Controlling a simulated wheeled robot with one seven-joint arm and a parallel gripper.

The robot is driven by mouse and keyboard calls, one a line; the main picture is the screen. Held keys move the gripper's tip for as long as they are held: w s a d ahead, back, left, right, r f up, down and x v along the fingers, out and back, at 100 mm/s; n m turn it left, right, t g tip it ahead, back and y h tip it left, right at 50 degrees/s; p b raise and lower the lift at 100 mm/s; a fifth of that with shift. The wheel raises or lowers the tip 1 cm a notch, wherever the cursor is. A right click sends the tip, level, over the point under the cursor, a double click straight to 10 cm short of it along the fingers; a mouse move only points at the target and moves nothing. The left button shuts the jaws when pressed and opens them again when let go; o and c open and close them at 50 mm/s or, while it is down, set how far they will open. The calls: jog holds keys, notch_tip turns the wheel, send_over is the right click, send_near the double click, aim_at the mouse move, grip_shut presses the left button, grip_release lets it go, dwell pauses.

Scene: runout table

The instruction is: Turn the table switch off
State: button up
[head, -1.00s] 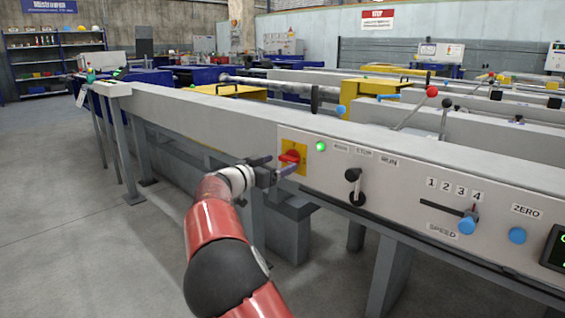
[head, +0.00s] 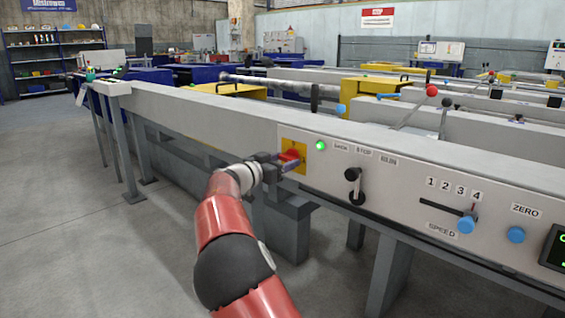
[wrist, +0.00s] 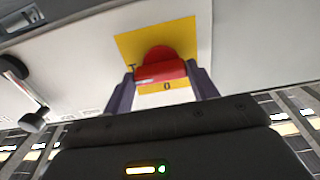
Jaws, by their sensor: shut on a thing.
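The table switch is a red rotary handle (wrist: 160,70) on a yellow plate (wrist: 190,34), set in the table's front panel. In the wrist view the handle bar lies crosswise between the fingers, and a "0" mark shows on the plate beside it. My gripper (wrist: 161,84) is shut on the red handle, one finger at each end of the bar. In the head view my gripper (head: 287,163) covers part of the red handle (head: 290,155) and of the yellow plate (head: 300,148). A lit green lamp (head: 320,145) sits just right of the plate.
Right along the panel are a black lever (head: 354,184), a speed slider with a blue knob (head: 466,224), a blue ZERO button (head: 516,235) and a dark display (head: 554,248). The grey table beam (head: 220,115) runs to the back left. The floor at left is clear.

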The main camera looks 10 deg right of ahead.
jog(key=n+b, duration=0.2)
jog(key=n, duration=0.1)
jog(key=shift+f+n, duration=0.1)
jog(key=shift+n, duration=0.3)
jog(key=n, duration=0.4)
jog(key=shift+n, duration=0.3)
jog(key=n, duration=0.1)
jog(key=n+p, duration=0.1)
jog(key=n, duration=0.3)
jog(key=shift+r, duration=0.3)
jog(key=shift+a+f+n+p, duration=0.1)
jog(key=shift+n+p, duration=1.1)
jog(key=shift+n, duration=1.1)
jog(key=o, duration=1)
jog(key=shift+w, duration=0.1)
